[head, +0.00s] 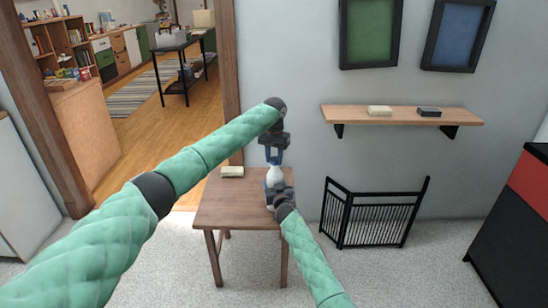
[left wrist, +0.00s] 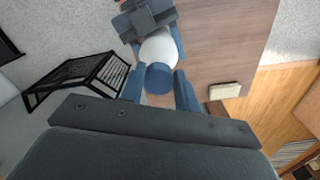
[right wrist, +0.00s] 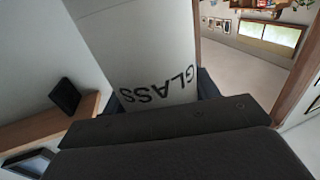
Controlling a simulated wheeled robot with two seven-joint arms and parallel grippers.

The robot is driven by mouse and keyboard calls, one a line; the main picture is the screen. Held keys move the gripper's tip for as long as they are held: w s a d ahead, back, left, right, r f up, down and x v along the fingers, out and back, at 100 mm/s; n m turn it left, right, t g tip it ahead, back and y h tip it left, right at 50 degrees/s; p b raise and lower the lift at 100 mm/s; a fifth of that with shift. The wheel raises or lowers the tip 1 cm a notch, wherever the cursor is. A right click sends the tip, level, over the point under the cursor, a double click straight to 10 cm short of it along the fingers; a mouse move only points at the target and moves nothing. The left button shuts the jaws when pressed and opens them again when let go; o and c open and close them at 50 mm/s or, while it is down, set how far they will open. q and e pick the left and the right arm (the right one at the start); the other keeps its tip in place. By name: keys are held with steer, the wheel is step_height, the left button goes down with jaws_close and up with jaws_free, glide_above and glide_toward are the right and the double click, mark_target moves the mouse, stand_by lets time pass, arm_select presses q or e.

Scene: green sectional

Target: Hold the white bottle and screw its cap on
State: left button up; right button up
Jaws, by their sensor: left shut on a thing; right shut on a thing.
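The white bottle (head: 274,177) is upright over the small wooden table (head: 235,203). My right gripper (head: 278,194) is shut on its body from the front. The bottle fills much of the right wrist view (right wrist: 145,55), with the dark word "GLASS" upside down. My left gripper (head: 274,156) points down from above the bottle. In the left wrist view, its blue fingers are shut on the blue cap (left wrist: 159,76), which lines up over the white bottle (left wrist: 158,47). I cannot tell whether cap and neck touch. The bottle's base is hidden by my right gripper.
A cream block (head: 232,171) lies at the table's back left. A wall shelf (head: 350,114) holds a cream block (head: 380,110) and a dark block (head: 429,112). A black folding gate (head: 372,218) stands on the carpet right of the table. The table's front left is clear.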

arm_select(q)
steer(key=shift+f, duration=0.25)
